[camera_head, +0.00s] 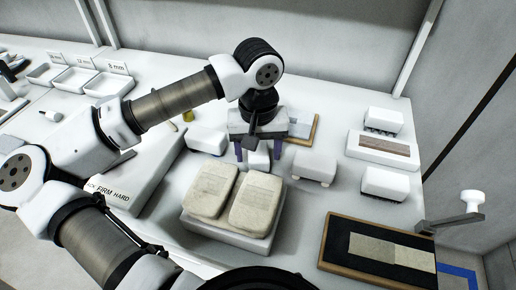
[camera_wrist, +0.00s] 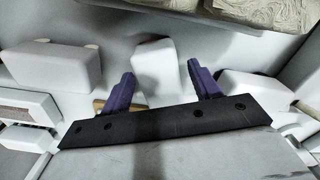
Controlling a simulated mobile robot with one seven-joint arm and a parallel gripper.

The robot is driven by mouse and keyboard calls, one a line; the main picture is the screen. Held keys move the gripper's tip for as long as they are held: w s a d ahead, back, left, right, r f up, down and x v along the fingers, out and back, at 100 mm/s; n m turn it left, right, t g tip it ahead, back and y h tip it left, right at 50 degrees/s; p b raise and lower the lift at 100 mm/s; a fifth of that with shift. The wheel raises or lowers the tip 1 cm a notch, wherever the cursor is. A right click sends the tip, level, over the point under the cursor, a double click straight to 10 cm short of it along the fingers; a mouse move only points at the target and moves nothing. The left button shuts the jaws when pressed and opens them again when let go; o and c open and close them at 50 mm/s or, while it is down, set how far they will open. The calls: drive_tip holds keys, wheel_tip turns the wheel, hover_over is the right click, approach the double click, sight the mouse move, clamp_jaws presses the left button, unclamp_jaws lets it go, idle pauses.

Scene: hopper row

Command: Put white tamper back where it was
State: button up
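My gripper (camera_head: 258,150) points down over the middle of the white table, with two purple fingers apart. A small white block (camera_head: 258,159) stands between and below the fingers, behind two beige bags. In the wrist view the white block (camera_wrist: 156,72) lies between the fingertips (camera_wrist: 160,82), with a gap on the right finger's side; contact on the left is unclear. Similar white blocks stand to the left (camera_head: 207,139) and right (camera_head: 313,167) of it. I cannot tell for sure which white piece is the tamper. The gripper hides part of the block.
Beige bags (camera_head: 255,202) lie on a white tray (camera_head: 230,235) in front. A dark framed board (camera_head: 335,235) lies front right. White blocks (camera_head: 383,121) (camera_head: 384,182) and a wood-strip holder (camera_head: 382,147) stand right. Labelled trays (camera_head: 75,78) stand far left. A bracket (camera_head: 450,220) juts off the right edge.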

sight(258, 150)
wheel_tip(258, 150, up, 12)
drive_tip(key=b, duration=0.1)
drive_tip(key=shift+r+b, duration=0.2)
drive_tip(key=shift+b, duration=0.15)
idle(0.7)
